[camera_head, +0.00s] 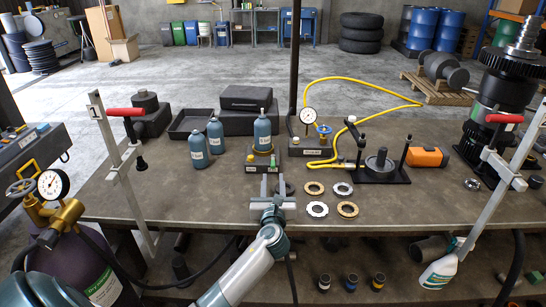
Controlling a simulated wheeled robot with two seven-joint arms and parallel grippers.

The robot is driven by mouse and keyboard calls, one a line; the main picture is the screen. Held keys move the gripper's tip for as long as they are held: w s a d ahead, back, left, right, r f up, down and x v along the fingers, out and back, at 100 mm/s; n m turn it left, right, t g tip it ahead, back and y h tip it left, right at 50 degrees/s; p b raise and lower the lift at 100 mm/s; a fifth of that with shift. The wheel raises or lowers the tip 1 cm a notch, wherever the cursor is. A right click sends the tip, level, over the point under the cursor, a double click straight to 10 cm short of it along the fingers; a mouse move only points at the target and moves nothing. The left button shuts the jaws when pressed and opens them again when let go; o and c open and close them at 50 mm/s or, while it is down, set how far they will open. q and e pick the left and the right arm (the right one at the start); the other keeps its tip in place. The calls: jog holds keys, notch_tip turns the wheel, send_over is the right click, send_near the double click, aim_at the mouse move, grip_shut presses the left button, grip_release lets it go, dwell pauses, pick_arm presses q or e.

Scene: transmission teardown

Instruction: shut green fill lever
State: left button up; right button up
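My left gripper (272,188) reaches in from the bottom middle, at the front of the bench, just in front of the fill stand (260,167). A small green part (281,186), which looks like the fill lever, shows at the right side of its fingertips. The fingers partly hide it, so I cannot tell its angle or whether they touch it. The finger gap is too small to judge. A blue bottle (262,134) stands upright on the yellow-topped stand. My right gripper is not in view.
Two more blue bottles (197,152) stand left of the stand. A pressure gauge (308,116) with a yellow hose (352,82) is behind right. Several ring plates (317,209) lie right of my gripper. Clamp posts with red handles (126,112) flank the bench.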

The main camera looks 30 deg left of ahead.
aim_at(273, 161)
pick_arm(q)
jog(key=p+x, duration=0.1)
jog(key=x, duration=1.3)
grip_shut()
